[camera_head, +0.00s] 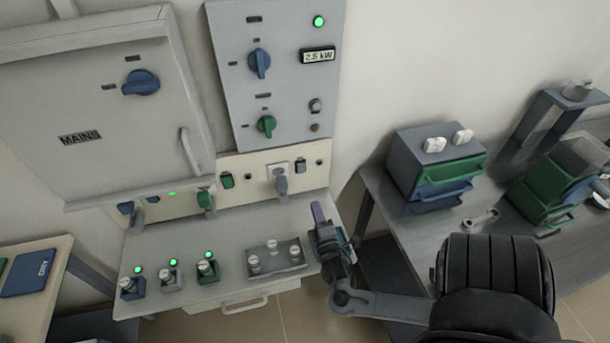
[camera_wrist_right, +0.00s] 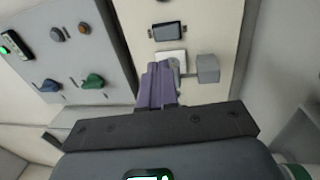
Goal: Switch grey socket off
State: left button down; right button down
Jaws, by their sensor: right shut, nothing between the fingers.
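The grey socket is a pale plate with a grey plug (camera_head: 281,184) in it, on the cream strip below the grey control panel. Its dark rocker switch (camera_head: 300,166) sits just right of it. In the right wrist view the plug (camera_wrist_right: 208,68) and the rocker switch (camera_wrist_right: 168,31) both show clearly. My right gripper (camera_head: 318,212) has purple fingers, shut and empty, in front of the strip, below and right of the switch. In the wrist view its fingers (camera_wrist_right: 160,85) partly overlap the socket plate. The switch's position is too small to tell. My left gripper is not in view.
Several small boxes with lit green lamps and a grey block (camera_head: 275,258) with pale knobs stand on the bench below. A drawer box (camera_head: 435,165) stands on the right table.

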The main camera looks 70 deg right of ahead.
jog(key=b, duration=0.7)
send_near(302, 167)
jog(key=x, duration=0.4)
jog(key=shift+w+d+f, duration=0.15)
jog(key=shift+w+d, duration=0.05)
jog(key=shift+d, duration=0.1)
jog(key=shift+r+b+x, duration=0.2)
jog(key=shift+b+x, duration=0.7)
jog(key=shift+x, duration=0.2)
